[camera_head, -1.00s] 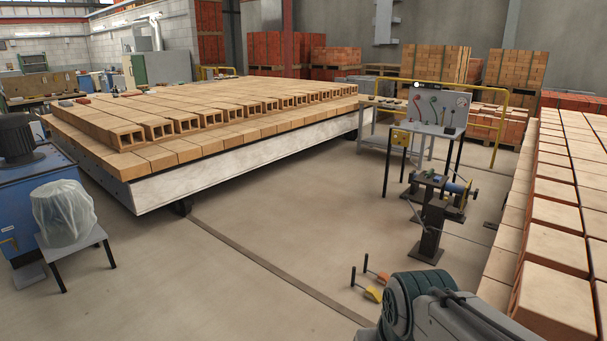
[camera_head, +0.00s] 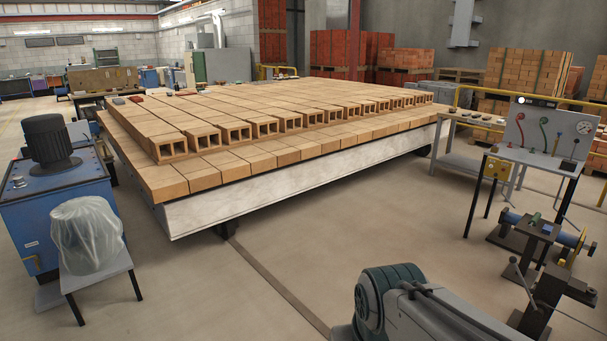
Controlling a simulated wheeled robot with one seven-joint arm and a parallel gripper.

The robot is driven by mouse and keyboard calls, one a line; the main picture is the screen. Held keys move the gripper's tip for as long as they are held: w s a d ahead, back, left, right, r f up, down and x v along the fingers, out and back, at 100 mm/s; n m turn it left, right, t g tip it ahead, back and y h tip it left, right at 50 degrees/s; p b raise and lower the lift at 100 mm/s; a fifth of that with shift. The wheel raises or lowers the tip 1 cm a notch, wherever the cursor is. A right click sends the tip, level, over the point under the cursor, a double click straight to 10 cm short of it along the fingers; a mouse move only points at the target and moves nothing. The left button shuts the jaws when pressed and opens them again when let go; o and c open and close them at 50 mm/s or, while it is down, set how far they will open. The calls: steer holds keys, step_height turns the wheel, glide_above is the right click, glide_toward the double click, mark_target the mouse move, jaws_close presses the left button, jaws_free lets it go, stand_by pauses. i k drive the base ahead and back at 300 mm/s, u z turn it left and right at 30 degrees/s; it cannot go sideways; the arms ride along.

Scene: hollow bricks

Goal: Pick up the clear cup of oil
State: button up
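I cannot make out a clear cup of oil anywhere in the head view. Small items lie on the grey side table (camera_head: 447,163) at the right and on the far left part of the brick stack, too small to identify. Part of my own arm shows at the bottom right, grey with a dark green ribbed joint. My gripper is outside the picture, so its fingers cannot be seen.
A wide platform (camera_head: 300,187) with rows of hollow bricks (camera_head: 235,133) fills the middle. A blue machine (camera_head: 62,217) and a plastic-covered stool (camera_head: 100,267) stand left. A gauge panel stand (camera_head: 550,132) and black metal fixtures (camera_head: 545,285) stand right. Open floor lies in front.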

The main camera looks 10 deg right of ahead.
mark_target(522, 153)
steer(key=u, duration=0.05)
steer(key=i, duration=1.8)
steer(key=z, duration=0.5)
steer(key=i, duration=1.9)
steer(key=z, duration=1.45)
steer(key=i, duration=1.35)
steer(key=z, duration=0.55)
steer(key=i, duration=2.95)
steer(key=z, duration=0.1)
